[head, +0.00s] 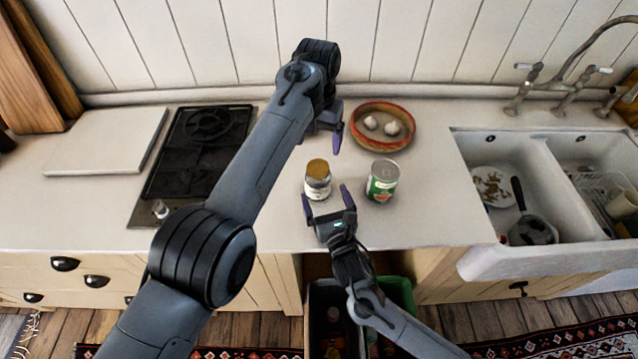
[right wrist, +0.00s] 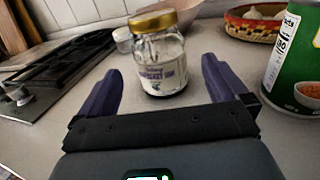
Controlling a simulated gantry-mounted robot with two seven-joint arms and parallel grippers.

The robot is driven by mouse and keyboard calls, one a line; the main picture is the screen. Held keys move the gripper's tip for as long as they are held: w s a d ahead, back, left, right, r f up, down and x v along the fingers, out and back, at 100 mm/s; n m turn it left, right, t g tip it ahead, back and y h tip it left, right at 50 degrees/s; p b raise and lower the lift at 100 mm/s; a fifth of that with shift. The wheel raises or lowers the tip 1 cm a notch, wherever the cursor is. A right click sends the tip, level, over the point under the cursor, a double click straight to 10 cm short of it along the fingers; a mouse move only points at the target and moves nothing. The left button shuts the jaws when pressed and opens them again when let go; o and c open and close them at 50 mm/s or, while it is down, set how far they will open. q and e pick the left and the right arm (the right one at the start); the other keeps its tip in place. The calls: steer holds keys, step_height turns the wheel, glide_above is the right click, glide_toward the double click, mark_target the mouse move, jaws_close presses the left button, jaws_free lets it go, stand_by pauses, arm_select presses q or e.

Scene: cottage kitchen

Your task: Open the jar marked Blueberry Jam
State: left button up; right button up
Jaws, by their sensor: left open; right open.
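The jam jar (head: 318,188) stands upright on the counter with its gold lid (head: 317,168) on. My right gripper (head: 327,198) is open and low at the jar's near side. Its two purple fingers (right wrist: 160,88) point toward the jar, one to each side, with the jar just beyond the gap. My left gripper (head: 327,124) is behind the jar, beside the bowl, apart from the jar. It is open and partly hidden by its own arm.
A green-labelled can (head: 382,182) stands close right of the jar. A red-rimmed bowl (head: 364,143) with white bulbs is behind it. A black hob (head: 198,150) and white board (head: 105,142) lie left. A double sink (head: 500,150) is right. The front counter edge is close.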

mark_target(318, 167)
steer(key=shift+x, duration=3.4)
steer(key=c, duration=1.4)
arm_select(q)
steer(key=shift+w+r, duration=0.1)
steer(key=shift+r, duration=0.05)
arm_select(e)
jaws_close()
arm_select(q)
steer(key=m, duration=0.4)
steer(key=shift+f+m, duration=0.3)
steer(key=shift+f, duration=3.9)
